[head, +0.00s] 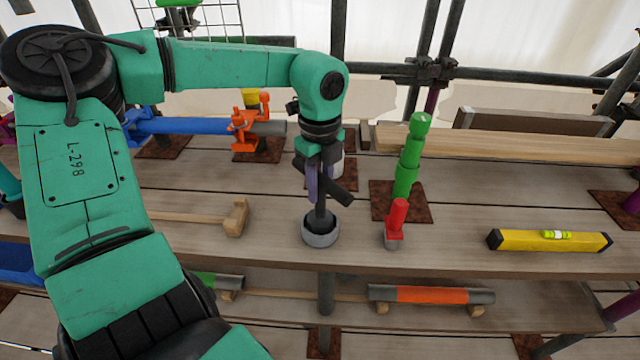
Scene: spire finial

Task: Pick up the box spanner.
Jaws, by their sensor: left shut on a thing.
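The box spanner (319,221) appears as a dark upright shaft with a slanting dark bar across its top, in the middle of the head view. Its foot is in a round grey cup or ring (321,238) on the plank; I cannot tell whether this ring is part of it. My left gripper (319,182) points down from above and is shut on the upper part of the spanner, whose top is partly hidden by the fingers. My right gripper is not in view.
A red-topped tool (397,222) and a green stepped post (408,165) stand close on the right. A yellow level (550,241) lies farther right. A wooden mallet (235,217) lies left. A blue tube (185,126) with an orange clamp (247,130) is behind. Scaffold poles stand at the back.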

